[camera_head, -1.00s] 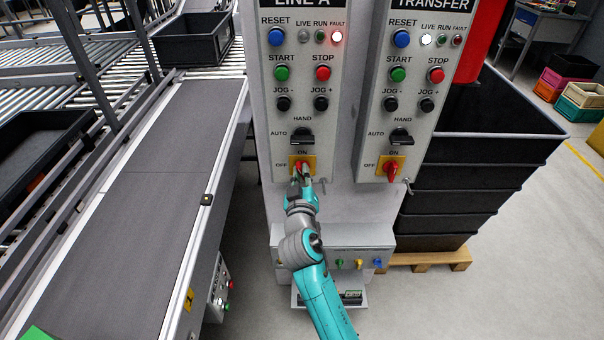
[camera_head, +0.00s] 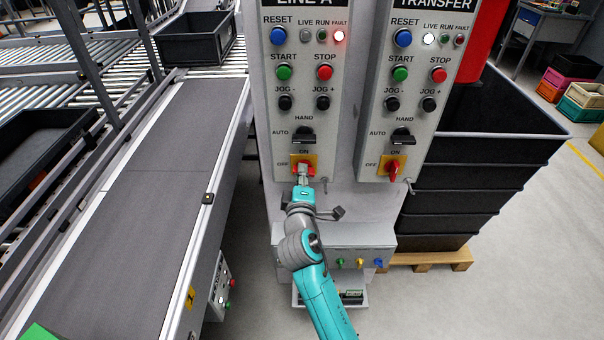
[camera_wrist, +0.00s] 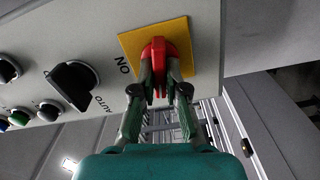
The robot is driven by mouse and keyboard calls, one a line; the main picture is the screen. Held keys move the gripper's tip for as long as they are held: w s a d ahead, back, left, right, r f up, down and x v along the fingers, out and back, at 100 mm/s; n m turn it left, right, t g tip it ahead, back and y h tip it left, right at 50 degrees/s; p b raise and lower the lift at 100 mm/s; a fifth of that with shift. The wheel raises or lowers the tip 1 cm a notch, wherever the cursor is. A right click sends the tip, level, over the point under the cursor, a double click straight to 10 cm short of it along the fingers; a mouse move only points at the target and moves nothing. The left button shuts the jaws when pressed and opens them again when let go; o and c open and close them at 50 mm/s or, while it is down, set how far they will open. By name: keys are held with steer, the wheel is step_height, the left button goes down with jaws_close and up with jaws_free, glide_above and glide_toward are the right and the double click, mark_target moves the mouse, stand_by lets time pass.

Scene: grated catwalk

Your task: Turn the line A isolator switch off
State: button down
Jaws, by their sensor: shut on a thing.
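The line A isolator switch is a red handle (camera_head: 310,170) on a yellow plate (camera_head: 315,160), low on the left panel, with ON above it and OFF at its left. In the wrist view the red handle (camera_wrist: 160,50) stands out from the yellow plate (camera_wrist: 133,43), with ON beside it. My gripper (camera_head: 303,170) is at the switch, its fingers shut on the handle from both sides. The fingertips show in the wrist view (camera_wrist: 159,88).
The transfer panel at the right has a similar red switch (camera_head: 394,167), roughly upright. Above line A's switch are a black selector (camera_head: 303,135) and several buttons; its red fault lamp (camera_head: 340,36) is lit. A conveyor (camera_head: 170,170) runs at left; black crates (camera_head: 465,190) stand at right.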

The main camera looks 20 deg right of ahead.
steer(key=shift+a+f+n, duration=0.1)
steer(key=shift+n, duration=1)
steer(key=c, duration=1.2)
jaws_free()
steer(key=v, duration=1.2)
